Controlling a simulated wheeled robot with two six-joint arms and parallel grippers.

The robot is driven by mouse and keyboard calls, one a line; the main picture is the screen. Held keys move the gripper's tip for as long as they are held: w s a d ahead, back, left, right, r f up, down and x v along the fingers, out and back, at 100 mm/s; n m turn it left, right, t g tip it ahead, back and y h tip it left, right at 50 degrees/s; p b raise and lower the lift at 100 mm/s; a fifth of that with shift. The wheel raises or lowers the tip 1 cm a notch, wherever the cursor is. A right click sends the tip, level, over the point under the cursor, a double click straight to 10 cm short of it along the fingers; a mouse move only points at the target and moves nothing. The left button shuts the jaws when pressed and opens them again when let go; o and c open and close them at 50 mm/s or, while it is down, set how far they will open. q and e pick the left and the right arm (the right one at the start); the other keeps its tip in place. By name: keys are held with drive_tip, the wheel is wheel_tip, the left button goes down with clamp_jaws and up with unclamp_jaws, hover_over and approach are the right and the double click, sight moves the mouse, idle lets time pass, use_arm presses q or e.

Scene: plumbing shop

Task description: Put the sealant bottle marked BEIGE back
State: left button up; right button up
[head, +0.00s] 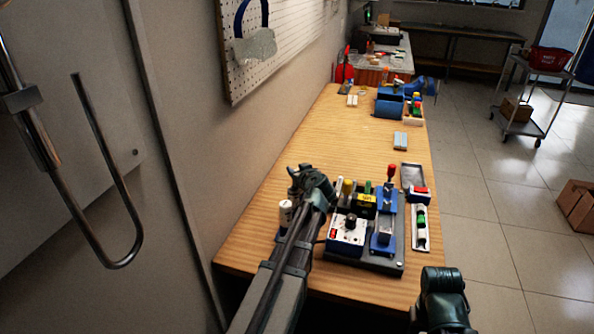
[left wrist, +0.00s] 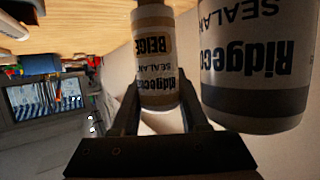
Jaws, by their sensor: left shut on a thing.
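My left gripper (left wrist: 160,118) is shut on a sealant bottle marked BEIGE (left wrist: 155,52), which has a white-and-brown label. The picture is upside down in the left wrist view, and the bottle's far end is cut off by the top edge. A second, larger-looking sealant bottle (left wrist: 255,75) with a grey band stands close beside it; its colour word is out of view. In the head view my left gripper (head: 303,176) is above the near left of the wooden table, and the held bottle is not clear. A white bottle (head: 285,216) shows left of my arm.
A dark board (head: 383,262) with a white control box (head: 347,232) and a blue fixture (head: 384,228) is right of my left arm. Trays and blue bins (head: 389,104) lie further along the wooden table (head: 350,135). A wall with pegboard bounds the left side. My right arm shows at lower right.

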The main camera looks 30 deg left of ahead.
use_arm(q)
drive_tip(key=shift+f, duration=0.25)
drive_tip(key=o, duration=1)
drive_tip(key=p+v, duration=0.1)
drive_tip(key=v, duration=0.3)
drive_tip(key=p+v, duration=0.2)
drive_tip(key=v, duration=0.2)
drive_tip(key=r+p+v, duration=0.1)
drive_tip(key=p+v, duration=0.1)
drive_tip(key=v, duration=0.2)
drive_tip(key=shift+r, duration=0.15)
